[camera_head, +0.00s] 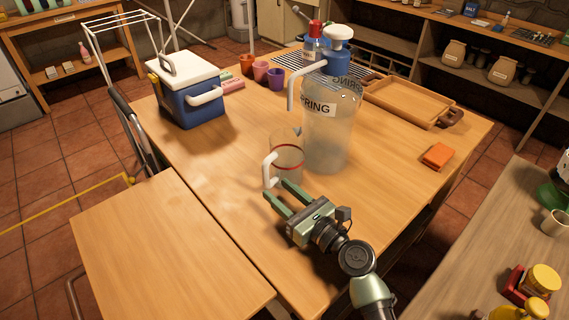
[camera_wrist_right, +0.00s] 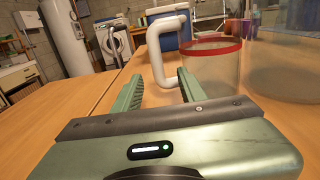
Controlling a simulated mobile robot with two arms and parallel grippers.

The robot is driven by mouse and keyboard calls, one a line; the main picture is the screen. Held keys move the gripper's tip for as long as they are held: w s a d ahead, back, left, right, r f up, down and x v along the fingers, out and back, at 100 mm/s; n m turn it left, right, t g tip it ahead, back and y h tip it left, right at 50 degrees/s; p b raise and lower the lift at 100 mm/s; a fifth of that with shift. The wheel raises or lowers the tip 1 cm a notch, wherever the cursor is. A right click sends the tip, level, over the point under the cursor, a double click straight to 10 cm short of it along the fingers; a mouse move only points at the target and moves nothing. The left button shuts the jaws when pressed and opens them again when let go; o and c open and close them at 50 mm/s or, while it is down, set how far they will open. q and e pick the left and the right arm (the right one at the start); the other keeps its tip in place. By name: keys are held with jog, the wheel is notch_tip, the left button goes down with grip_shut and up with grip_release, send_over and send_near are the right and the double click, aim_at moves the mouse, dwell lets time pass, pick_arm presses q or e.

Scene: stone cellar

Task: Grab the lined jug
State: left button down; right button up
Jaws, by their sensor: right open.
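The lined jug is a clear jug (camera_head: 288,163) with a red line around it and a white handle; it stands on the wooden table (camera_head: 215,150), in front of the large bottle. Its handle (camera_head: 269,170) points toward the front left. In the right wrist view the jug (camera_wrist_right: 213,72) stands just beyond my fingers, with the white handle (camera_wrist_right: 163,50) ahead of the gap between them. My right gripper (camera_head: 277,192) is open and empty, with its green fingertips close to the handle. Whether they touch it I cannot tell. My left gripper is not in view.
A large clear water bottle (camera_head: 327,135) with a pump stands right behind the jug. A blue cooler (camera_head: 188,98) with a white lid is at the back left. A wooden tray (camera_head: 405,103) and an orange block (camera_head: 437,156) lie to the right. The table's front left is clear.

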aim_at(268, 182)
jog(key=shift+w+a+r, duration=0.15)
jog(key=shift+w+a, duration=0.2)
jog(key=shift+a, duration=0.05)
jog(key=x, duration=0.4)
jog(key=shift+w+a, duration=0.15)
jog(key=shift+w, duration=0.1)
grip_shut()
dwell(0.8)
